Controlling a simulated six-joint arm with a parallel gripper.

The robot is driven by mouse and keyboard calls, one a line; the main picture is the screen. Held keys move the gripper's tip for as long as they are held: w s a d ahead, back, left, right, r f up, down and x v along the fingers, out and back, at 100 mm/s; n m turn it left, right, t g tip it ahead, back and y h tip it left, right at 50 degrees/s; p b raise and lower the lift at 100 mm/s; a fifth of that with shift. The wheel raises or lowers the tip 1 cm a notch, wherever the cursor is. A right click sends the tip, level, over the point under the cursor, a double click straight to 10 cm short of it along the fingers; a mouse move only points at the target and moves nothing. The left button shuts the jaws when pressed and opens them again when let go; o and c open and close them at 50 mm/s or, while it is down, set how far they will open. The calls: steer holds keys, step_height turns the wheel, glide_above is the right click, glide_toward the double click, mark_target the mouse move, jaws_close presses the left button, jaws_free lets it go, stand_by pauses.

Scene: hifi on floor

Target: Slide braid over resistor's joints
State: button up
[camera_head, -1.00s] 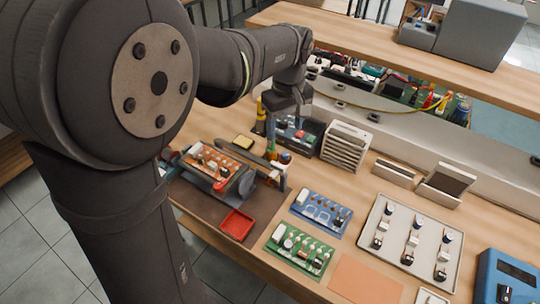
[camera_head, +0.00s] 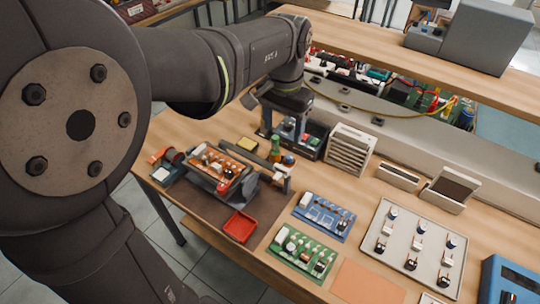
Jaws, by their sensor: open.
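An orange circuit board (camera_head: 217,164) with several small parts sits in a grey holder on the brown mat, left of centre. I cannot tell which part is the resistor. A small dark red and blue item (camera_head: 168,163) lies left of the holder; I cannot tell whether it carries braid. My gripper (camera_head: 285,136) points down at a dark bin of small coloured parts, behind and to the right of the holder. It is open, with nothing visible held in it. Whether its fingertips touch anything in the bin is too small to tell.
A red tray (camera_head: 239,227) lies at the mat's front. A blue board (camera_head: 324,216) and a green board (camera_head: 301,250) lie right of it. A pale tray (camera_head: 403,227) holds several parts. A slotted rack (camera_head: 349,150) stands beside the bin. A raised shelf (camera_head: 400,52) spans the back.

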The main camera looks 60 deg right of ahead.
mark_target(281, 168)
step_height(281, 168, down, 14)
steer(key=shift+f, duration=0.1)
stand_by(0.4)
